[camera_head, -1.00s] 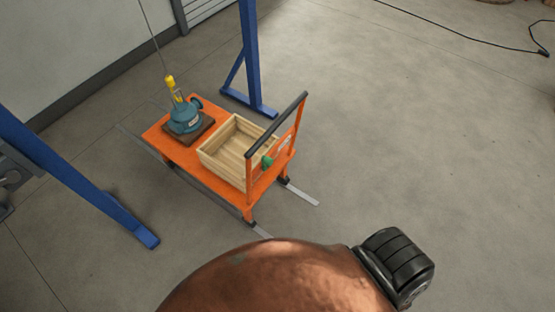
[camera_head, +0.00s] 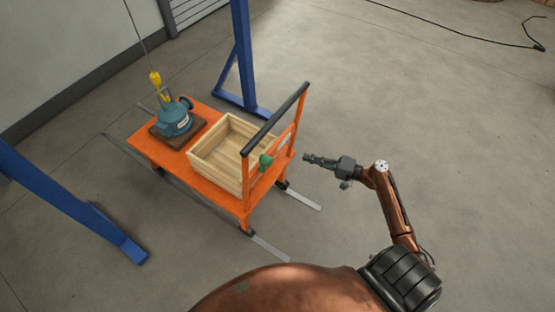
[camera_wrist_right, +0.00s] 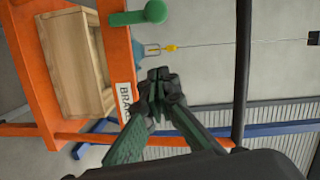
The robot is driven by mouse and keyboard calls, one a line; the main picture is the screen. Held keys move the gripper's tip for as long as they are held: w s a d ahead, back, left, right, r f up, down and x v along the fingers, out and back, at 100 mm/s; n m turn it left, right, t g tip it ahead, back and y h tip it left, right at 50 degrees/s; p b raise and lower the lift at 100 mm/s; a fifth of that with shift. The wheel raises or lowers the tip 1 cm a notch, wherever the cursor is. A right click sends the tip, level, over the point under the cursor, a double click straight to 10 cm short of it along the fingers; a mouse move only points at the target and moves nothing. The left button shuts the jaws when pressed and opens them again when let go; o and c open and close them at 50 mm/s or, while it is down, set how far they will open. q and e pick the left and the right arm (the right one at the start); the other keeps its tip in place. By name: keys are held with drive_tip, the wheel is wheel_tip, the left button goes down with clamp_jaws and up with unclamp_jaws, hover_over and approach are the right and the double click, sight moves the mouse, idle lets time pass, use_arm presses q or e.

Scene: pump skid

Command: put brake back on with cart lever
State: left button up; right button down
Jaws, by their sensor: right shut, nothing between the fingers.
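The orange cart (camera_head: 150,148) stands on two floor rails, its push handle with a black grip bar (camera_head: 275,118) at the near end. The green brake lever (camera_head: 265,161) sits on the handle frame. In the right wrist view the lever (camera_wrist_right: 138,16) lies roughly level at the top, its round knob to the right, above a white label (camera_wrist_right: 125,102) reading "BRA", the rest hidden. My right gripper (camera_head: 309,158) is shut and empty, just right of the handle frame and apart from the lever. In the wrist view its fingertips (camera_wrist_right: 158,75) are below the lever. My left gripper is out of view.
A wooden crate (camera_head: 193,155) and a blue pump (camera_head: 172,121) on a dark board ride on the cart. A yellow hook (camera_head: 155,79) hangs above the pump. Blue gantry legs (camera_head: 243,60) stand on both sides. The floor to the right is open.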

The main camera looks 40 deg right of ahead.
drive_tip(key=shift+a+r, duration=0.1)
drive_tip(key=shift+r, duration=0.4)
drive_tip(key=shift+w, duration=0.1)
drive_tip(key=w+a+f, duration=0.1)
drive_tip(key=w+a, duration=0.6)
drive_tip(key=a, duration=0.2)
drive_tip(key=shift+a, duration=0.15)
drive_tip(key=shift+a, duration=0.15)
